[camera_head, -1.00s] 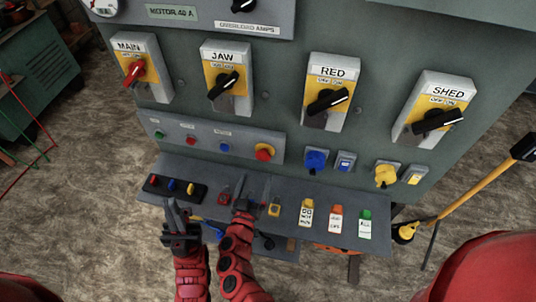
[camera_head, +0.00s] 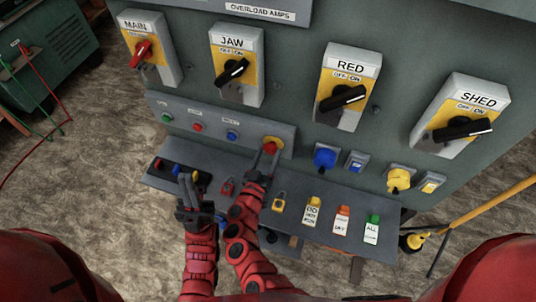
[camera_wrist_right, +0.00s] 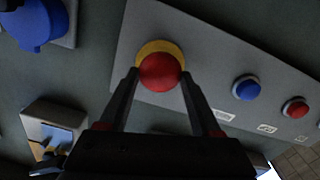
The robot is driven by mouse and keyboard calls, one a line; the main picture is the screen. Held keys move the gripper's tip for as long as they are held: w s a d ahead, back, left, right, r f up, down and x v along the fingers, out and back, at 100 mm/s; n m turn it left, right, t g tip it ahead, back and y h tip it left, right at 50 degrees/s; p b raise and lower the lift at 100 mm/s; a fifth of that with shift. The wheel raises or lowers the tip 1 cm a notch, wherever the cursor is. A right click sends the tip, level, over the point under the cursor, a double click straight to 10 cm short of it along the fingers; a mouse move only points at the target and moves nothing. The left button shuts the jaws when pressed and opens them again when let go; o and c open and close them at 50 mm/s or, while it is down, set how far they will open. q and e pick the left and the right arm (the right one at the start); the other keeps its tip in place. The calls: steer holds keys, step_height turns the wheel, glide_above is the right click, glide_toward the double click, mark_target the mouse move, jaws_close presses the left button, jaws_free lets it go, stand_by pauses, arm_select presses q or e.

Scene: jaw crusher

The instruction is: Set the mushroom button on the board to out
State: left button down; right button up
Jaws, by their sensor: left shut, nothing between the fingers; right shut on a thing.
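The mushroom button (camera_head: 273,142) is a red dome on a yellow collar at the right end of the grey button strip. It also shows large in the right wrist view (camera_wrist_right: 161,70). My right gripper (camera_head: 265,153) is at the button, with one finger on each side of the red head, shut on it. Whether the button is in or out cannot be told. My left gripper (camera_head: 187,182) is shut and empty, in front of the shelf's left part, lower and left of the button.
Green (camera_head: 166,117), red (camera_head: 197,127) and blue (camera_head: 232,135) buttons share the strip. A blue socket (camera_head: 325,158) is right of it. The sloped shelf (camera_head: 290,216) below holds a red padlock (camera_head: 228,187), a yellow padlock (camera_head: 279,202) and several tags. Large rotary switches sit above.

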jaws_close()
steer(key=shift+s, duration=0.1)
steer(key=shift+s+a+p, duration=0.2)
steer(key=shift+s+p, duration=0.2)
steer(key=shift+s, duration=0.2)
steer(key=shift+f, duration=0.1)
steer(key=shift+o, duration=1.2)
jaws_free()
steer(key=o, duration=0.4)
